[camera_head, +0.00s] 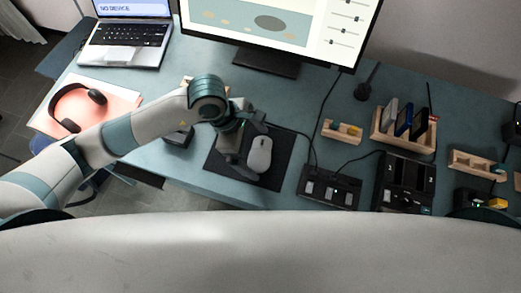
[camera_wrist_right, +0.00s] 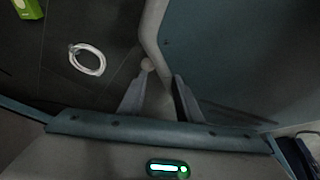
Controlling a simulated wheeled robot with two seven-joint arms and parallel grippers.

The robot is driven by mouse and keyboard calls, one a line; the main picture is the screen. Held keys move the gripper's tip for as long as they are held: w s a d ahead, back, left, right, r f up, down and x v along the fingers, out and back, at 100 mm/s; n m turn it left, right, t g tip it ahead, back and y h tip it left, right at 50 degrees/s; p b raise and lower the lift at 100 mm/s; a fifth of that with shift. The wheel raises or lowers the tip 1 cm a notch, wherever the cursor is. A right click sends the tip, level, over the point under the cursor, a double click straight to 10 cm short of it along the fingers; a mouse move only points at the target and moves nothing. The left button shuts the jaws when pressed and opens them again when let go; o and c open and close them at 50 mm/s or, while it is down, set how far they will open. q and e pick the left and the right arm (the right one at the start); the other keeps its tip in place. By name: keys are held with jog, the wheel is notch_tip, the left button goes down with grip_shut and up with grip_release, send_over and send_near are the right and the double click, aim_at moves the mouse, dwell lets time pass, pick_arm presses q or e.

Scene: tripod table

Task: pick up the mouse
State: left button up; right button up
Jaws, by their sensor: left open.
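The mouse (camera_head: 259,156) is a grey-white computer mouse lying on a dark mouse pad (camera_head: 222,178) near the front edge of the desk. My left gripper (camera_head: 247,148) is open and low over the pad, right at the mouse. One finger shows beside the mouse's left side; the other is hard to make out near its far end. I cannot tell whether the fingers touch it. My right gripper (camera_wrist_right: 162,72) shows only in the right wrist view, its fingers apart with nothing held, near a pale rounded edge.
A monitor (camera_head: 270,65) and a laptop (camera_head: 125,35) stand at the back. Headphones (camera_head: 78,97) lie on the left. A black box with buttons (camera_head: 330,187), wooden holders (camera_head: 342,131) and cables are right of the pad. A white ring (camera_wrist_right: 87,60) lies on the dark floor.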

aim_at(265, 153)
pick_arm(q)
jog(key=shift+d+f, duration=0.1)
jog(key=shift+f, duration=0.05)
jog(key=c, duration=0.8)
jog(key=shift+c, duration=0.6)
jog(key=shift+r+b, duration=0.3)
jog(key=shift+r, duration=0.35)
jog(key=r, duration=0.2)
jog(key=r+b, duration=0.1)
jog(key=shift+s+d+r, duration=0.1)
jog(key=shift+s+d, duration=0.15)
jog(key=shift+s, duration=0.1)
jog(key=s+d+r+b, duration=0.2)
jog(key=s+d+r, duration=0.3)
jog(key=s, duration=0.4)
jog(key=shift+s+r, duration=0.3)
jog(key=shift+r, duration=0.5)
pick_arm(e)
jog(key=w+a+r+t, duration=0.1)
jog(key=w+a+t, duration=0.1)
jog(key=w, duration=0.4)
jog(key=w+a+r+t+y, duration=0.1)
jog(key=w+a+r, duration=0.1)
jog(key=w, duration=0.4)
jog(key=shift+w+a+r+t, duration=0.25)
jog(key=shift+w+a+t, duration=0.05)
jog(key=shift+a+t, duration=0.1)
